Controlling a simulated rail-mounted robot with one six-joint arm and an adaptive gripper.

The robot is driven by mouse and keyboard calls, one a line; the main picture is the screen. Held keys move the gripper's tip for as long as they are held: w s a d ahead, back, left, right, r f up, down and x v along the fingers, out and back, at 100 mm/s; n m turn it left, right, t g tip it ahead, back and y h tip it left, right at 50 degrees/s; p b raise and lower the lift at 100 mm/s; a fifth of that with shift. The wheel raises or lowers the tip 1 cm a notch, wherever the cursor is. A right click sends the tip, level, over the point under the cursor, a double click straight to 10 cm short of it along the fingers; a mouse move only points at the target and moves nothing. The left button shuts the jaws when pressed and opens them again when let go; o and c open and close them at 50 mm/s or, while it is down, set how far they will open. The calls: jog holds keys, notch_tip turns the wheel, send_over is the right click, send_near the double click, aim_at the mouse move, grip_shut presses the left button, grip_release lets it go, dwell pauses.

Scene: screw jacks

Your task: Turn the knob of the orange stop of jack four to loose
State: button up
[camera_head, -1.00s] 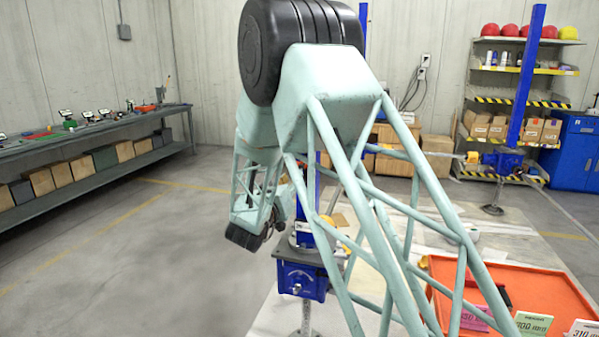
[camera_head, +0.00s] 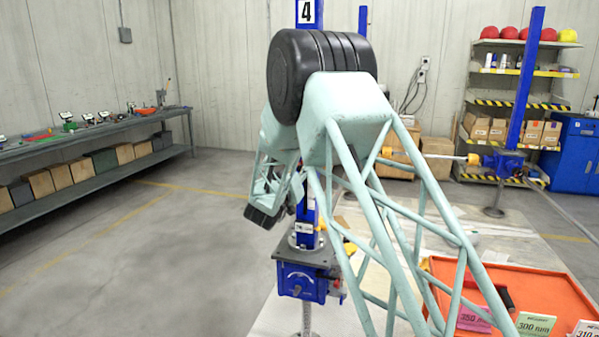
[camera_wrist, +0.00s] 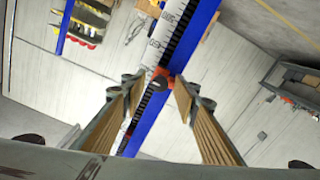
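Jack four has a blue column with a white plate marked 4 (camera_head: 306,12) and a blue gearbox (camera_head: 300,282) at its base. In the wrist view its column (camera_wrist: 190,38) runs diagonally, with a white scale beside it. The orange stop (camera_wrist: 172,75) sits across the column there. A small dark knob (camera_wrist: 159,82) on it faces the camera. My gripper (camera_wrist: 160,92) is open, with the knob between the two fingertips in the picture. I cannot tell whether they touch it. In the head view my arm hides much of the column, and the stop is not clear.
An orange tray (camera_head: 530,290) with cards stands at the lower right. Another blue jack (camera_head: 503,160) stands behind it, near shelves (camera_head: 520,103). A long bench (camera_head: 100,140) runs along the left wall. The floor left of jack four is clear.

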jog(key=c, duration=0.9)
